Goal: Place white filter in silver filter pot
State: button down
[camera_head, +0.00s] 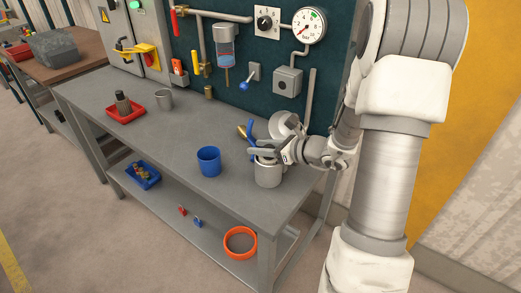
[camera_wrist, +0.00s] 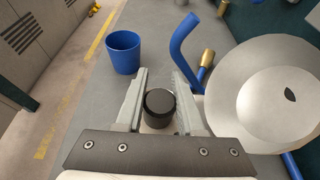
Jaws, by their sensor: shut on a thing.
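My gripper (camera_head: 266,149) is over the silver filter pot (camera_head: 268,178) near the right end of the bench. In the wrist view my gripper (camera_wrist: 160,88) has its fingers on both sides of a black-capped cylinder (camera_wrist: 158,103). It is shut on this piece, which I take to be the white filter; only a little pale body shows below the cap. How deep the filter is in the pot is hidden by the gripper.
A blue cup (camera_head: 208,162) stands left of the pot. The middle of the bench is clear.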

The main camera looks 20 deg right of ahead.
jog(key=shift+f, duration=0.25)
jog(key=shift+f, duration=0.15)
jog(key=c, duration=0.5)
grip_release()
jog(key=shift+r, duration=0.35)
jog(key=p+v, duration=0.1)
jog(key=v, duration=1.1)
jog(key=shift+f, duration=0.1)
jog(key=shift+a, duration=0.1)
